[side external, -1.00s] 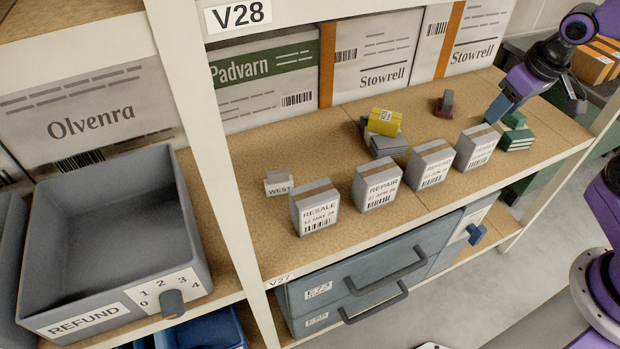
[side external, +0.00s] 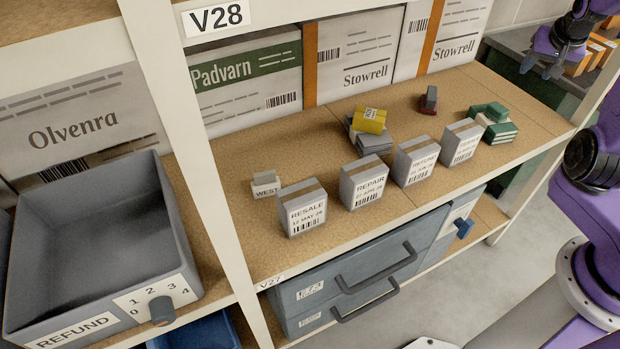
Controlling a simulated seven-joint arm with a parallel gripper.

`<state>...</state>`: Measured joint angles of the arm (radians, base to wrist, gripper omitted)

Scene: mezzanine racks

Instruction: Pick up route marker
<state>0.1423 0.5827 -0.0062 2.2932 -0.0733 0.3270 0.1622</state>
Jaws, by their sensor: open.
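A small grey stepped block labelled WEST (side external: 265,184) stands upright on the brown shelf (side external: 290,257), left of the RESALE box; its label reads like a route marker. My gripper (side external: 541,68) is at the upper right, beyond the right end of the shelf. Its fingers are apart with nothing seen between them. It is far from the WEST block and touches nothing on the shelf.
Boxes labelled RESALE (side external: 303,208), REPAIR (side external: 363,184), REFUND (side external: 416,160) and another (side external: 462,143) line the front edge. Behind stand a yellow block (side external: 370,120) on grey pieces, a dark red stamp-like item (side external: 428,100) and green blocks (side external: 498,132). A rack post (side external: 190,150) rises left of WEST.

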